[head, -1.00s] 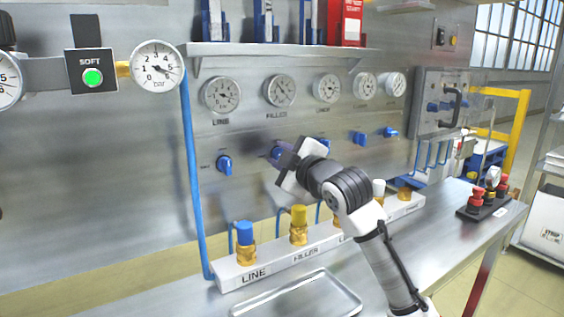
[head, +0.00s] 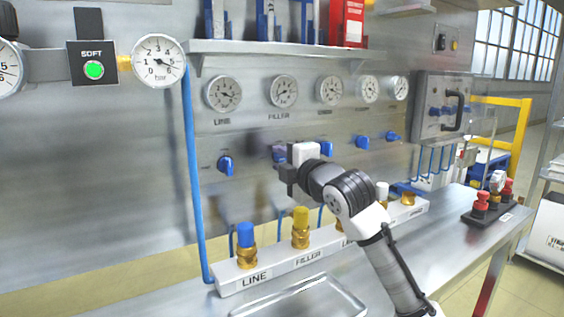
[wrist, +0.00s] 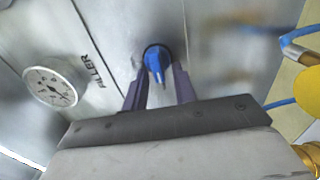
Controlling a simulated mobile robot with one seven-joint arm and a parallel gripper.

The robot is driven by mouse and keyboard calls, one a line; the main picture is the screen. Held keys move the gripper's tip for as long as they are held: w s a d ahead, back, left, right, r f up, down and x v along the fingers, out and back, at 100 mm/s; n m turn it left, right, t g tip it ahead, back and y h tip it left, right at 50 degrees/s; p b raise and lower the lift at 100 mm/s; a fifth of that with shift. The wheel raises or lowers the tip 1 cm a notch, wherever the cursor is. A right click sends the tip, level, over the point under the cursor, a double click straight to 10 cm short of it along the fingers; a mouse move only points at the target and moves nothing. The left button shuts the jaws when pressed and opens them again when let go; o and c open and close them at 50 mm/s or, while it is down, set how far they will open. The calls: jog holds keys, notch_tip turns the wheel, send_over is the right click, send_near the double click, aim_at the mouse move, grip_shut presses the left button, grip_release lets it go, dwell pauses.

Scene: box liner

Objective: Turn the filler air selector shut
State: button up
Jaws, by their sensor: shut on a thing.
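The filler air selector (wrist: 155,60) is a blue knob on the steel panel, below the FILLER gauge (head: 284,91). That gauge also shows in the wrist view (wrist: 48,87). My gripper (head: 280,157) is at the selector in the head view and mostly hides it. In the wrist view the two dark purple fingers of my gripper (wrist: 158,82) stand one on each side of the knob, shut on it. The knob's narrow grip lies roughly in line with the fingers. Its position marks cannot be read.
The LINE selector (head: 226,165) is to the left; more blue selectors (head: 362,143) are to the right. Below, a manifold block (head: 285,268) carries capped brass fittings. A blue hose (head: 191,170) runs down at the left. A metal tray (head: 300,300) lies on the bench.

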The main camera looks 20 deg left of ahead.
jog(key=shift+f, duration=0.1)
jog(key=o, duration=0.6)
jog(key=shift+d, duration=0.1)
jog(key=b+v, duration=0.2)
jog(key=v, duration=1.1)
jog(key=shift+s+d, duration=0.25)
